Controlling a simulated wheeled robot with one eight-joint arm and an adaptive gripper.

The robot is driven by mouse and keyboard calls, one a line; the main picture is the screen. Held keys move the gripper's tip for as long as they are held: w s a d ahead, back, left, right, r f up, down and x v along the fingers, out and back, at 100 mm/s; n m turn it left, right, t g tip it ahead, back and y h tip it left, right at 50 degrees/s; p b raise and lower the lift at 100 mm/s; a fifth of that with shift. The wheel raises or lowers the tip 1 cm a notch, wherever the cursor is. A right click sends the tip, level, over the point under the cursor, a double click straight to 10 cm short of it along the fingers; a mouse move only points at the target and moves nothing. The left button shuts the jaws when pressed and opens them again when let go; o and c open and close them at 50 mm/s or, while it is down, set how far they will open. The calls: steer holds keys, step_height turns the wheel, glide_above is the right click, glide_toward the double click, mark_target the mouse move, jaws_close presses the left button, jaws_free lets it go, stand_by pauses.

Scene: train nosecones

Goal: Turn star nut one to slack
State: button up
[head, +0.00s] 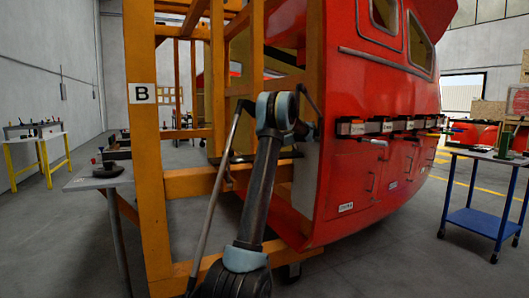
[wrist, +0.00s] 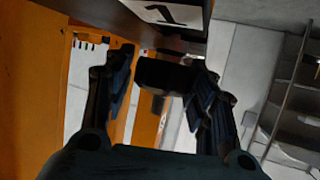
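A dark, rounded knob-like part (wrist: 163,76), which may be star nut one, shows in the wrist view below a white label with a black 1 (wrist: 170,12). Its shape is in shadow, and I cannot tell its turn position. My gripper (wrist: 165,88) has its two dark fingers spread, one on each side of this part. The left finger looks slightly apart from it; the right finger overlaps its right end in the picture, and I cannot tell whether they touch. In the head view my arm rises in front of the orange frame, and my gripper cannot be made out.
The orange frame (head: 142,140) marked B stands close on the left. The red nosecone (head: 390,70) fills the right, with several labelled clamps along its side. A grey table (head: 85,183) is at left and a blue trolley (head: 480,218) at right. Floor between is clear.

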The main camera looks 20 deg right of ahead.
steer(key=shift+r, duration=0.1)
step_height(320, 180, up, 10)
steer(key=shift+f, duration=0.1)
stand_by(0.7)
steer(key=shift+a, duration=0.1)
